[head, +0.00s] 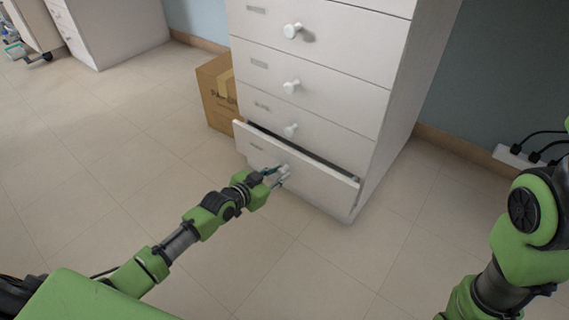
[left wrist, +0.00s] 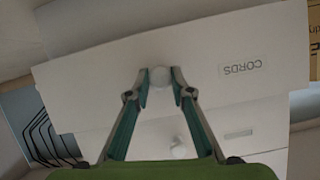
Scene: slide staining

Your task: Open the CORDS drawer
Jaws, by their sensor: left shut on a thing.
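The CORDS drawer (head: 318,178) is the lowest drawer of the white cabinet and stands partly pulled out. A dark gap shows along its top edge. Its front, with the CORDS label (left wrist: 243,69), shows in the left wrist view. My left gripper (head: 284,174) is at the drawer front, shut on the round white knob (left wrist: 161,77). In the left wrist view the two fingertips (left wrist: 160,84) sit on either side of the knob. The drawer's inside is hidden. My right arm shows at the right of the head view, but its gripper is out of the picture.
The white cabinet (head: 398,112) has several shut drawers with white knobs above. A cardboard box (head: 217,94) stands close to its left side. A power strip (head: 516,156) with black cords is at the right wall. The tiled floor (head: 105,150) in front is clear.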

